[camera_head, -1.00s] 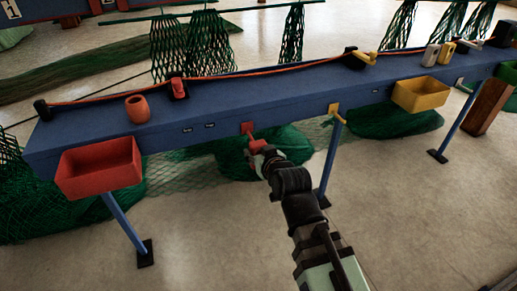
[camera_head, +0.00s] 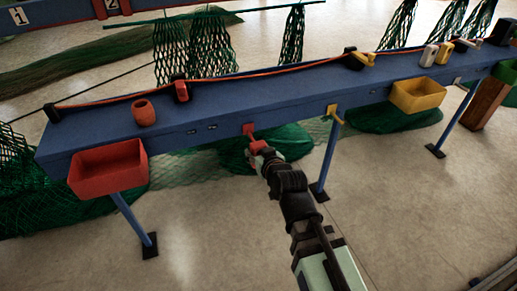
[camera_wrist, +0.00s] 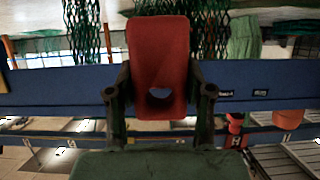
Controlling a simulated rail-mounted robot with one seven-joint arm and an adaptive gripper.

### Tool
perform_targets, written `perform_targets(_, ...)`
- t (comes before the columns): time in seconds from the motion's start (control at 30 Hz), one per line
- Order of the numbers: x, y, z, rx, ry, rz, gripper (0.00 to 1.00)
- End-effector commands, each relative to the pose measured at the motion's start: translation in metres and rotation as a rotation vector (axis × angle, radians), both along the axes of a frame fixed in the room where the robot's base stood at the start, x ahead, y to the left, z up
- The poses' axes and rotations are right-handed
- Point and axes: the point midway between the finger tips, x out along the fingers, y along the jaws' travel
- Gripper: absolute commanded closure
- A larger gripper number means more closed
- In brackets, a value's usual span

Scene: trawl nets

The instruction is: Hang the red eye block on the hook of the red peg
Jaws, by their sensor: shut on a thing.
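My gripper (camera_head: 265,157) is shut on the red eye block (camera_head: 257,146), just in front of the blue beam's near face. In the wrist view, the block (camera_wrist: 158,45) stands between both fingers of my gripper (camera_wrist: 159,95), with its round eye hole near the fingertips. The red peg (camera_head: 249,129) is on the beam's front face, right behind the block in the head view. The block appears close to the peg; I cannot tell whether they touch. The peg's hook is not clear, and the block hides the peg in the wrist view.
The blue beam (camera_head: 110,126) carries a red bin (camera_head: 108,170), a yellow bin (camera_head: 418,97) and a yellow peg (camera_head: 333,112) on its front. A red pot (camera_head: 144,112) and a red-and-black fitting (camera_head: 181,91) stand on top. Green netting (camera_head: 285,143) lies below. Floor in front is clear.

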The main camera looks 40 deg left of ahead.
Motion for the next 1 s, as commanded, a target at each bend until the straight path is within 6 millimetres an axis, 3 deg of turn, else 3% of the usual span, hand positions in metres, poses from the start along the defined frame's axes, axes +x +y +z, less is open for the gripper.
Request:
perform_targets(0.4, 0.000, 0.000, 0.001, -0.003, 0.002, -0.003, 0.88)
perform_targets(1.0, 0.020, 0.029, -0.001, 0.000, 0.000, -0.003, 0.88)
